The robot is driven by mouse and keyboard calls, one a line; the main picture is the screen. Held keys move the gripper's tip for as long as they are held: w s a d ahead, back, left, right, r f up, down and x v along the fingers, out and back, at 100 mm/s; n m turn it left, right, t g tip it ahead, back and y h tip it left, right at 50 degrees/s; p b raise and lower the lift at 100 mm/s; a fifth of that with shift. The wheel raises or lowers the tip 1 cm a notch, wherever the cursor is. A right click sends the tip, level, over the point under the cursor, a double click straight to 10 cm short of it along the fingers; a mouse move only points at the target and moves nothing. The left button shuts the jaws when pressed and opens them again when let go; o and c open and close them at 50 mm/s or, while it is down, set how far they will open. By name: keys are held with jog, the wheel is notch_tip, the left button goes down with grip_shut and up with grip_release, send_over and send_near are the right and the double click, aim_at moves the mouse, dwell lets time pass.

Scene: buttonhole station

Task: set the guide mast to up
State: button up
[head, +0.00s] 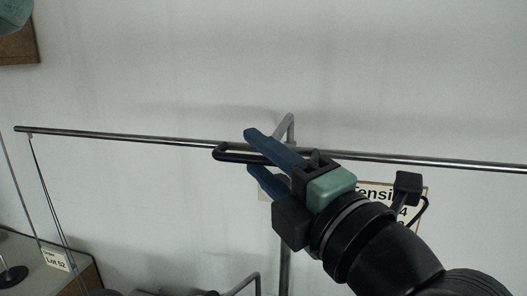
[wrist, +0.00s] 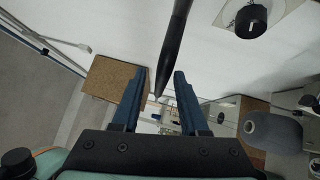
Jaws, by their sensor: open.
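A grey upright post (head: 285,262), bent at its top, stands behind my gripper in the head view. I cannot tell for sure whether it is the guide mast. A long black loop or handle (head: 222,152) sits beside it, close to a thin horizontal metal rod (head: 100,136). My gripper (head: 250,152) has its blue fingers spread at the black piece, one above and one below in the picture. In the wrist view, a dark bar (wrist: 176,40) runs down between the open fingertips (wrist: 158,76), with gaps at both sides. My gripper hides part of the post and rod.
A white sign (head: 380,190) is partly behind my wrist. A "Lot 52" tag (head: 56,260) is on a bench at the lower left. The wrist view shows a brown board (wrist: 112,78), a black knob (wrist: 250,20) and a grey round piece (wrist: 272,132).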

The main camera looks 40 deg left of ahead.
grip_shut()
dwell(1.4)
